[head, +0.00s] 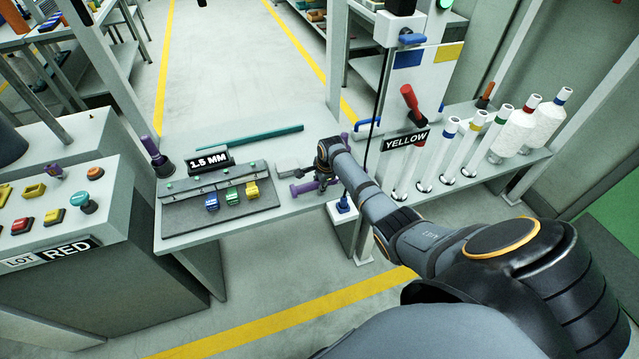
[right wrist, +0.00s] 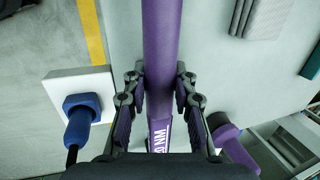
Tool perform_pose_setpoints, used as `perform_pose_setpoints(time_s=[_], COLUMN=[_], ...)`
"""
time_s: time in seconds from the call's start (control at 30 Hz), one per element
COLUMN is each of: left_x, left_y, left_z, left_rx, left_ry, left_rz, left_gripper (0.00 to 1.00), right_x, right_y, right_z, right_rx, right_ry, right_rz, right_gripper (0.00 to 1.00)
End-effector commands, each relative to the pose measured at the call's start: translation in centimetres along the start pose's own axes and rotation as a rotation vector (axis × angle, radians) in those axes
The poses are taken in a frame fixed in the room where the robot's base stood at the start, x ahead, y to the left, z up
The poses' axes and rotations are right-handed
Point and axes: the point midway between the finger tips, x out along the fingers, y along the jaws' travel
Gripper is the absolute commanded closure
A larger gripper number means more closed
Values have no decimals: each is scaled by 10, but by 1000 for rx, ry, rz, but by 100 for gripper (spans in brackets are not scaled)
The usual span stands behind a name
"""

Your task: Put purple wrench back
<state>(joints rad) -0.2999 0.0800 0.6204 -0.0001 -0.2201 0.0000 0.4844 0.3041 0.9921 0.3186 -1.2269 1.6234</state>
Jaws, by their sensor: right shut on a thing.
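The purple wrench (head: 302,188) lies low over the grey bench, to the left of my right gripper (head: 328,178). In the right wrist view the purple shaft (right wrist: 162,45), with white lettering on it, runs between the two fingers of my right gripper (right wrist: 160,110). The fingers are shut on it from both sides. The far end of the wrench is cut off in the wrist view, and my arm hides part of it in the head view. I cannot tell whether it touches the bench. My left gripper is not in view.
Another purple object (right wrist: 235,148) stands near the gripper. A blue plug (right wrist: 82,118) sits on a white box beside it.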

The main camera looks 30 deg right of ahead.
Motion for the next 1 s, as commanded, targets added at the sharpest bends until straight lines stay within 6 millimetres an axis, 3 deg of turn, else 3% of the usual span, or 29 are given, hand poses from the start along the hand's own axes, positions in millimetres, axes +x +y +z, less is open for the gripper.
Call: perform_pose_setpoints(time_s=[0.27, 0.3, 0.47, 1.0], left_x=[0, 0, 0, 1], left_y=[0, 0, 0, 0], left_z=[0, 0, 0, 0], left_rx=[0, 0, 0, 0], left_ry=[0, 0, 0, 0], left_rz=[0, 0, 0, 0], left_gripper=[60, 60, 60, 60], right_x=[0, 0, 0, 1], right_y=[-1, -1, 0, 0], right_z=[0, 0, 0, 0], right_rx=[0, 0, 0, 0], right_ry=[0, 0, 0, 0], right_rz=[-2, -2, -2, 0], right_gripper=[100, 69, 48, 47])
